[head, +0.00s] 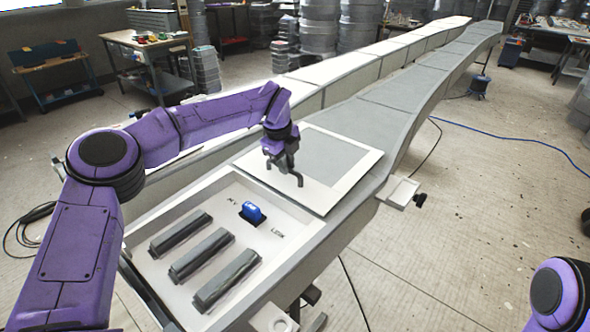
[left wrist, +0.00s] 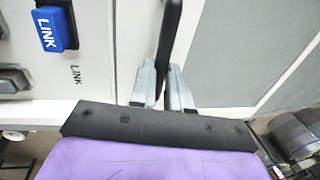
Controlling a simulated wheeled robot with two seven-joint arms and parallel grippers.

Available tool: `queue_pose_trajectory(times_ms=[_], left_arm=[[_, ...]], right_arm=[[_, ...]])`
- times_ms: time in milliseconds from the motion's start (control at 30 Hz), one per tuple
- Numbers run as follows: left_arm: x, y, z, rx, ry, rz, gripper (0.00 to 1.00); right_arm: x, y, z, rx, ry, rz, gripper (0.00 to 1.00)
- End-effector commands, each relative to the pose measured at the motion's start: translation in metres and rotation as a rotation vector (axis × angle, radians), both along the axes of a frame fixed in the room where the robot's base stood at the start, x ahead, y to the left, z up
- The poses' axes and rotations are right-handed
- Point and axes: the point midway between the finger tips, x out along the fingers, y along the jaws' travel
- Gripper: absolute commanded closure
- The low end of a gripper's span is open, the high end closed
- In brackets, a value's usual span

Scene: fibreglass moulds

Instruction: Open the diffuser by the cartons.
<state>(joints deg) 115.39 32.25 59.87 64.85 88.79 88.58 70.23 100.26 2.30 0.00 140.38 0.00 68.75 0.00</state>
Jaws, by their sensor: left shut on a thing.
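A flat panel with a white frame (head: 358,180) and grey inset, apparently the diffuser, lies on the long mould beyond an open white box (head: 300,232). The box is uncovered; several dark bars (head: 203,255) and a blue block (head: 252,212) marked LINK show inside. The block also shows in the left wrist view (left wrist: 55,30). My left gripper (head: 290,178) is over the panel's near-left part. It is shut on a dark upright bar (left wrist: 171,35), seemingly a handle; the fingers partly hide its lower end. My right gripper is out of view. I cannot pick out cartons.
Long pale moulds (head: 385,100) run away to the back right. A small white bracket (head: 399,191) juts from the mould's right side. A wooden workbench (head: 150,42) stands at the back left. A blue cable (head: 520,137) crosses the otherwise fairly clear floor at right.

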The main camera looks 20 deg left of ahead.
Motion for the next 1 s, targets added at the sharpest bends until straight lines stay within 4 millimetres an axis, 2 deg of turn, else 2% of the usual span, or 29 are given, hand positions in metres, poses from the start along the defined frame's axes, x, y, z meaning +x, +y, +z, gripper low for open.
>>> queue_pose_trajectory(times_ms=[433, 467, 500, 533, 833, 933, 1000], left_arm=[[0.003, 0.004, 0.001, 0.0, -0.002, 0.009, 1.0], [0.004, 0.004, 0.001, 0.0, -0.002, 0.009, 0.77], [0.004, 0.004, 0.001, 0.001, -0.002, 0.008, 0.64], [0.004, 0.004, 0.001, 0.001, -0.002, 0.007, 0.58], [0.003, 0.003, 0.002, 0.0, -0.002, 0.006, 0.58], [0.002, 0.004, 0.013, 0.0, -0.005, 0.007, 0.58], [-0.001, 0.005, 0.027, -0.001, -0.006, 0.007, 0.58]], right_arm=[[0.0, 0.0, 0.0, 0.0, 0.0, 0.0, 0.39], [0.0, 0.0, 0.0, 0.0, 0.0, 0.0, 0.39], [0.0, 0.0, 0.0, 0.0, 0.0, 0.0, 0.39], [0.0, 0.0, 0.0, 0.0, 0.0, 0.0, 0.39], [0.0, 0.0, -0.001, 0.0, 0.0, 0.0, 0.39], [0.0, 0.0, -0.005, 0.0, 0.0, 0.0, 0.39], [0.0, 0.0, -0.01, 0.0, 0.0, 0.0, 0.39]])
